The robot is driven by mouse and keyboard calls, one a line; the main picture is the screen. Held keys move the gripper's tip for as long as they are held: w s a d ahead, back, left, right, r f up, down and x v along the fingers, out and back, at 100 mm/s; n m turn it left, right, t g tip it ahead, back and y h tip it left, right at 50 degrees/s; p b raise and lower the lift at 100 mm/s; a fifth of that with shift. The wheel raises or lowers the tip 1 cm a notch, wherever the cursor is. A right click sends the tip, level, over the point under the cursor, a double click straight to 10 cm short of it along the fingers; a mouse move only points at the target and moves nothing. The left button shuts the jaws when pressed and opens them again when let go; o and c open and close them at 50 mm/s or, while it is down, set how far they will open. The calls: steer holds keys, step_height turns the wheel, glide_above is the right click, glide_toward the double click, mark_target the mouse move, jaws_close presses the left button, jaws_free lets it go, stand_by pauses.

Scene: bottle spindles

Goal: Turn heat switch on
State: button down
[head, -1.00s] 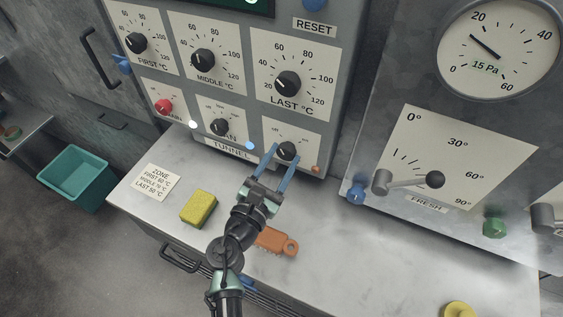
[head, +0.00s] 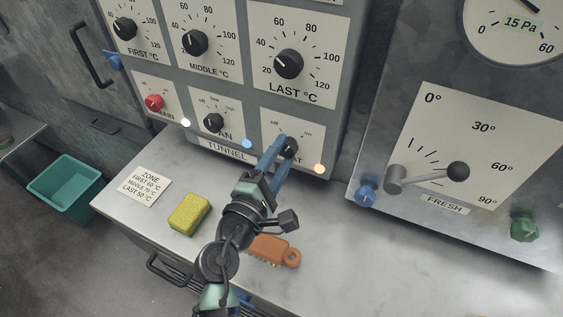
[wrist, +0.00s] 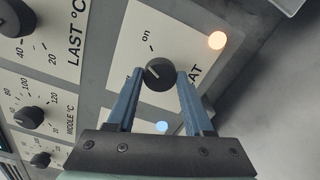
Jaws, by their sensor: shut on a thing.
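The black heat knob (head: 289,147) is at the lower right of the grey tunnel control panel, partly behind my fingers. In the wrist view the heat knob (wrist: 160,74) sits between my two blue fingertips, which press on its sides. A pale line on it points roughly toward the "on" mark (wrist: 147,36). My gripper (head: 283,146) is shut on this knob. The orange lamp (head: 320,168) beside it glows, and the same lamp is bright in the wrist view (wrist: 217,40). The "HEAT" label is partly covered by my finger.
The fan knob (head: 213,122) and red main knob (head: 154,102) are to the left. A yellow sponge (head: 189,212) and an orange brush (head: 275,250) lie on the counter below. The fresh-air lever (head: 430,174) is on the right panel.

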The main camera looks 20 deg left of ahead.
steer(key=m+b, duration=0.2)
steer(key=m, duration=0.1)
steer(key=shift+f+m, duration=0.1)
steer(key=shift+m, duration=0.2)
steer(key=shift+b, duration=0.3)
steer(key=shift+c, duration=1.4)
jaws_free()
steer(key=s+b, duration=0.1)
steer(key=s, duration=1.2)
steer(key=shift+a+b, duration=0.25)
steer(key=shift+b, duration=0.05)
